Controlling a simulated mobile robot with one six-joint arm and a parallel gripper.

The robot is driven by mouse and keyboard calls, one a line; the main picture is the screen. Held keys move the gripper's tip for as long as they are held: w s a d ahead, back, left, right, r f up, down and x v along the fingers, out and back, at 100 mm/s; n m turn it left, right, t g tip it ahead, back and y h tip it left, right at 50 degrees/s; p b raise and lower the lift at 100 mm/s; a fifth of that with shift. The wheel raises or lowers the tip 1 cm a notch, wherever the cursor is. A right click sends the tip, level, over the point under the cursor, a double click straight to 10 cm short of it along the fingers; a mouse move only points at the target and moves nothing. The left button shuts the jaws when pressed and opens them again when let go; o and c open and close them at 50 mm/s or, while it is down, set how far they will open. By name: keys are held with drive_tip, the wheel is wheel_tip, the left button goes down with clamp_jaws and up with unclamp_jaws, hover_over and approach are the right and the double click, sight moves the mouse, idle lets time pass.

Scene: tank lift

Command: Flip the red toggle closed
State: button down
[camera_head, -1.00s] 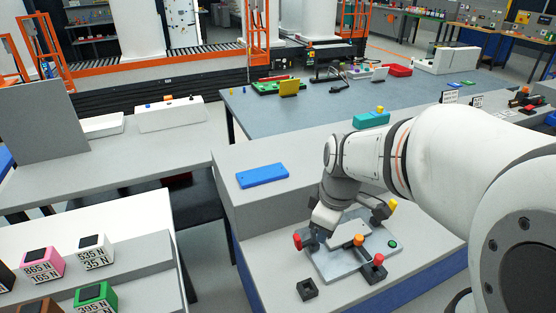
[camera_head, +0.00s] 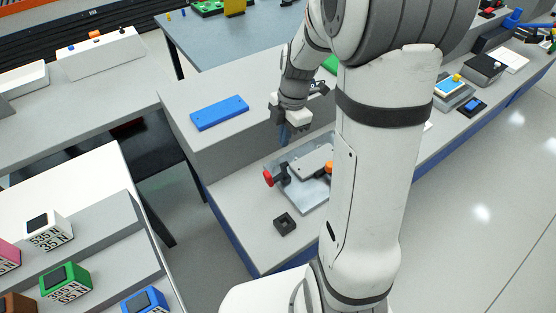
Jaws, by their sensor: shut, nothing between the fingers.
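A red-tipped toggle (camera_head: 268,177) with a dark body is at the left edge of a grey plate (camera_head: 274,158) on the bench. Its red end points out to the left, and I cannot tell whether it is open or closed. A light grey block (camera_head: 308,161) lies on the plate. An orange tip (camera_head: 329,168) shows beside my arm. My gripper (camera_head: 284,135) is shut and empty, pointing down above the plate's far left side, apart from the red tip. My arm hides the plate's right part.
A small black square socket (camera_head: 285,223) sits on the bench in front of the plate. A blue slab (camera_head: 219,113) lies on the raised ledge behind. Labelled cubes, including a green one (camera_head: 65,281), stand at the lower left. Bare bench lies left of the plate.

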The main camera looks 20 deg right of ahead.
drive_tip(key=shift+a, duration=0.1)
wheel_tip(320, 180, down, 10)
drive_tip(key=a+p, duration=0.1)
drive_tip(key=shift+s+a, duration=0.25)
drive_tip(key=shift+a, duration=0.1)
drive_tip(key=shift+w+d, duration=0.15)
drive_tip(key=shift+d, duration=0.05)
